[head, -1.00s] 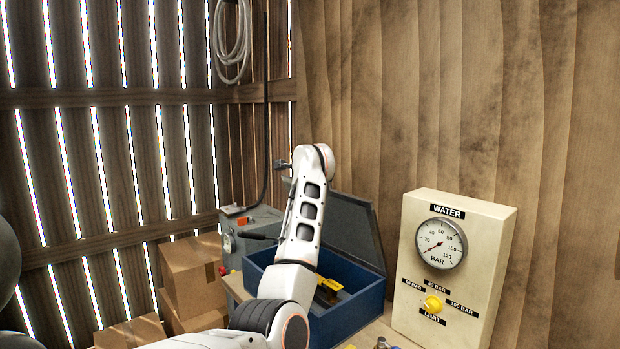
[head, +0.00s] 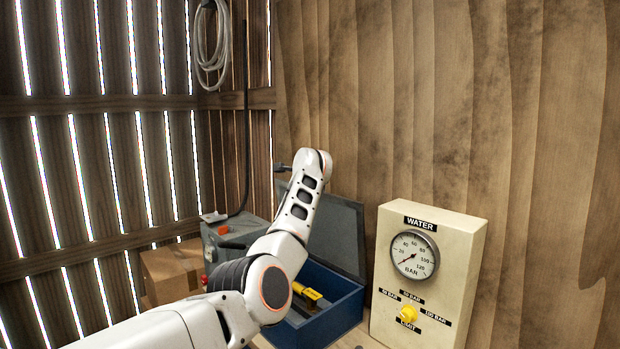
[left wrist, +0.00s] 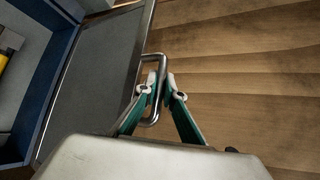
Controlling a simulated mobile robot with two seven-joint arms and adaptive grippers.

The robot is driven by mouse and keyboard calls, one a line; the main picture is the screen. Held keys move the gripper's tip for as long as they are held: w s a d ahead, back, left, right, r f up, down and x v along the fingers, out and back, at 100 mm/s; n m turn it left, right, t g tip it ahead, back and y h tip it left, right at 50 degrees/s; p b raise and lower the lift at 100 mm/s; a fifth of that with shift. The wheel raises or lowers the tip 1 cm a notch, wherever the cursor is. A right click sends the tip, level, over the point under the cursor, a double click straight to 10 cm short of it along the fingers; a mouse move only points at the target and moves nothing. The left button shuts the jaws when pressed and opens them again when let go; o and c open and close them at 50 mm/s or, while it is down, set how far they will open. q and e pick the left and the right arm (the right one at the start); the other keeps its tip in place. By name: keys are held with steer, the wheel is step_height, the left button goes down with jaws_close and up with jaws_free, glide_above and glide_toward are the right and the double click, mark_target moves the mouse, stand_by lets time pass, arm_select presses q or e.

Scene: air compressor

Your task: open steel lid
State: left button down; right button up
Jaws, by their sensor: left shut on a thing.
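The steel lid (head: 340,232) is a grey panel standing raised, close to upright, at the back of the blue box (head: 342,312). In the left wrist view the lid (left wrist: 97,75) shows its flat grey face, with a bent metal bar handle (left wrist: 147,57) on its edge. My left gripper (left wrist: 163,88), with green and white fingers, is shut on this handle. In the head view my left arm crosses in front of the box and lid, and the fingers cannot be made out. My right gripper is in neither view.
A yellow-handled tool (head: 307,293) lies in the box. A cream water gauge panel (head: 440,270) with a yellow knob stands to the right. A grey case (head: 235,240) and cardboard boxes (head: 170,270) are at left. The wooden wall rises close behind.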

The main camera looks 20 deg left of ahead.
arm_select(q)
steer(key=shift+a+r, duration=0.1)
steer(key=shift+r, duration=0.15)
steer(key=c, duration=2.1)
jaws_free()
steer(key=shift+c, duration=0.2)
steer(key=shift+s+f, duration=0.1)
